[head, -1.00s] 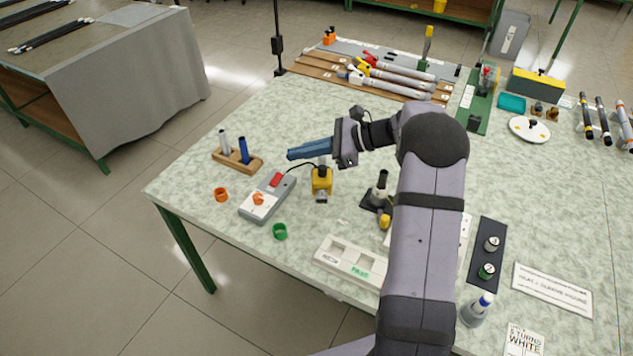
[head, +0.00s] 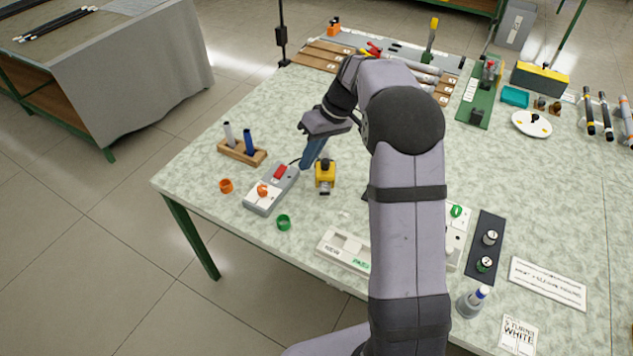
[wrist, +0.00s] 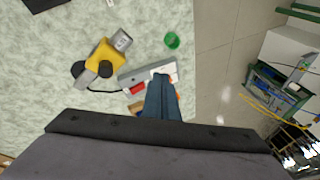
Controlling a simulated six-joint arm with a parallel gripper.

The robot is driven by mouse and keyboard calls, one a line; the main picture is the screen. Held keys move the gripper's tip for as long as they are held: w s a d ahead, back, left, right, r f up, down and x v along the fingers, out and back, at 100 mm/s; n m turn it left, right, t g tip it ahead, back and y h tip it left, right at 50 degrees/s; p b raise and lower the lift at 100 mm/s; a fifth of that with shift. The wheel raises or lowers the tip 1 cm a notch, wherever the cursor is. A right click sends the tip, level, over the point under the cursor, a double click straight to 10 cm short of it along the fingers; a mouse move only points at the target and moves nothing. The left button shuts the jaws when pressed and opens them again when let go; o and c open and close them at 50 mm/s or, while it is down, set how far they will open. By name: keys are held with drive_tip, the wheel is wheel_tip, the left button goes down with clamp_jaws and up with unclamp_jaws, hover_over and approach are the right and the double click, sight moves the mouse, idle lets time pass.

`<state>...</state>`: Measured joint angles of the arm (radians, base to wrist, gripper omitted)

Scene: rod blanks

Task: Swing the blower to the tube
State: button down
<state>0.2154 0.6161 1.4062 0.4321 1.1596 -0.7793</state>
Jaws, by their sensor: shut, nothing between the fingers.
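The yellow blower (head: 325,172) stands on the table just right of my gripper (head: 306,167). In the wrist view the blower (wrist: 104,56) shows a grey nozzle end and a dark cord to the grey control box (wrist: 134,75). The blue fingers are together and empty, pointing down. In the wrist view the gripper (wrist: 161,78) lies over part of the control box, beside its red switch; I cannot tell whether it touches. The tube cannot be made out with certainty; my arm covers the table right of the blower.
The control box (head: 262,203) carries an orange knob. A wooden holder (head: 239,155) with two pens, an orange ring (head: 226,186) and a green ring (head: 284,223) are nearby. A white tray (head: 330,251) lies in front. The table behind the pen holder is clear.

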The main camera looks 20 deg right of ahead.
sight(324, 165)
drive_tip(key=n, duration=0.3)
drive_tip(key=d+n, duration=0.1)
drive_tip(key=n, duration=0.6)
drive_tip(key=shift+w+d+f+h, duration=0.25)
drive_tip(key=shift+d+f+h, duration=0.05)
drive_tip(key=shift+h, duration=0.1)
drive_tip(key=shift+a+f, duration=0.1)
drive_tip(key=shift+f, duration=0.05)
drive_tip(key=p+x, duration=0.3)
drive_tip(key=x, duration=0.7)
drive_tip(key=d+p, duration=0.1)
drive_tip(key=d, duration=0.1)
drive_tip(key=s+d, duration=0.1)
drive_tip(key=d, duration=0.1)
drive_tip(key=shift+p, duration=0.4)
